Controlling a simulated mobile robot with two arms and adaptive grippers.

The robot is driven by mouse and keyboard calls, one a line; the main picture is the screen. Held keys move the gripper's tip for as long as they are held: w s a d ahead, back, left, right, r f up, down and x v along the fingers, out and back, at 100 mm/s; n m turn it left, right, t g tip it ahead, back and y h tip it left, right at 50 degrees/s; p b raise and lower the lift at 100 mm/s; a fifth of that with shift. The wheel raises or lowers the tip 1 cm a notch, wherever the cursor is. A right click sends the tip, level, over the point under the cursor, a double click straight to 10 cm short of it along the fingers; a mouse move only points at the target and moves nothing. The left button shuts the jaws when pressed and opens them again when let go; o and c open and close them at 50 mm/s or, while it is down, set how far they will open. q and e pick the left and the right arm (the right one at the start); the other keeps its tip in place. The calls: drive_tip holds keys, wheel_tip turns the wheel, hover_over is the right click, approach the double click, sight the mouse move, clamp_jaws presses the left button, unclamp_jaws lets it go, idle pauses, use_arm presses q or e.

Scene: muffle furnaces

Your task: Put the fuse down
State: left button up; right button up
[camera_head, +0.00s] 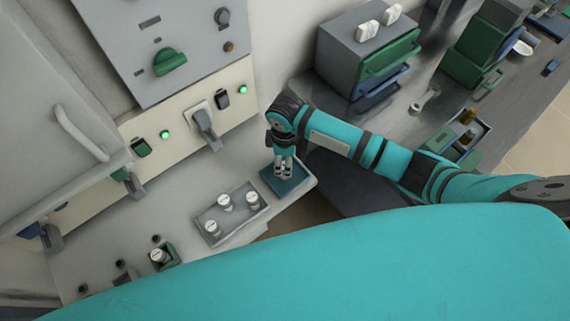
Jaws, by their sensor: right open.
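My right gripper (284,174) points down over a small dark teal pad (298,187) at the shelf's right end. It is open, with its fingertips at or just above the pad. The fingers are small here, and I cannot tell whether a fuse stands between them. Three white-topped fuses stand in a grey tray (236,221) left of the gripper: a front one (212,228), a middle one (225,201) and a right one (252,199). Another white-topped fuse (158,256) sits in a green holder (166,262) farther left. My left gripper is out of view.
A grey panel with a green knob (170,62) rises behind the shelf (180,205), above a cream strip with levers (205,128) and lit green lamps. A grey box furnace (345,60) and green-grey equipment (480,50) stand on the metal bench at right. Empty dark sockets (125,272) lie at lower left.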

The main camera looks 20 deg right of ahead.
wheel_tip(320, 180, up, 8)
drive_tip(key=shift+f, duration=0.1)
idle(0.4)
